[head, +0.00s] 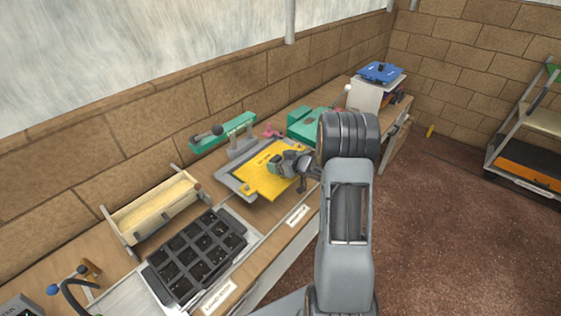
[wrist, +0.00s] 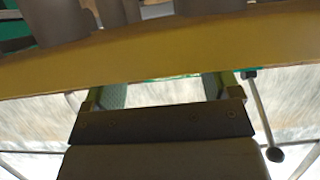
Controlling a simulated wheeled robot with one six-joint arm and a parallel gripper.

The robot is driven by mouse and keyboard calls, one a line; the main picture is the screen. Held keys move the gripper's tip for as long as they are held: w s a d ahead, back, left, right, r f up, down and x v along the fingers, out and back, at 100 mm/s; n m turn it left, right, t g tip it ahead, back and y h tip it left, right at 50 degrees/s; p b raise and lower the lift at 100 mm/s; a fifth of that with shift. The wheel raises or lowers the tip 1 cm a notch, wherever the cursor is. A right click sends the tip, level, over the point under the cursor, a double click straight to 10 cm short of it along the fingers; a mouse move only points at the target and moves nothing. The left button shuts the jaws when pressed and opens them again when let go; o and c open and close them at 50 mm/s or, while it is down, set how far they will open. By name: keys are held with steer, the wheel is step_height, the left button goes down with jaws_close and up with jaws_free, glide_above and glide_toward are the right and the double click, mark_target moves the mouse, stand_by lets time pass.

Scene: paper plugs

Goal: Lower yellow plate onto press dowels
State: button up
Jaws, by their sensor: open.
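The yellow plate (head: 257,176) is at the press on the bench, over a grey base (head: 233,186). In the head view it looks roughly flat. My gripper (head: 285,164) is at its right side, and my wrist hides part of that side. In the wrist view the yellow plate (wrist: 150,58) crosses the picture as a wide band. There my gripper (wrist: 163,88) is open, its two fingers apart and reaching to the plate's edge. I cannot tell whether they touch it. The press dowels cannot be made out, nor whether the plate rests on them.
A green lever press arm (head: 222,133) stands behind the plate. A green block (head: 305,124) is to its right. A black cell tray (head: 197,255) and a wooden trough (head: 155,207) are to the left. A blue item (head: 380,72) sits on a stack at the far end.

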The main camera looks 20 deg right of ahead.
steer(key=b+v, duration=0.1)
steer(key=v, duration=1.2)
steer(key=shift+s+d, duration=0.25)
steer(key=shift+s, duration=0.1)
steer(key=shift+r, duration=0.15)
steer(key=v, duration=1.3)
steer(key=shift+s+d+b, duration=0.2)
steer(key=shift+s+b, duration=0.1)
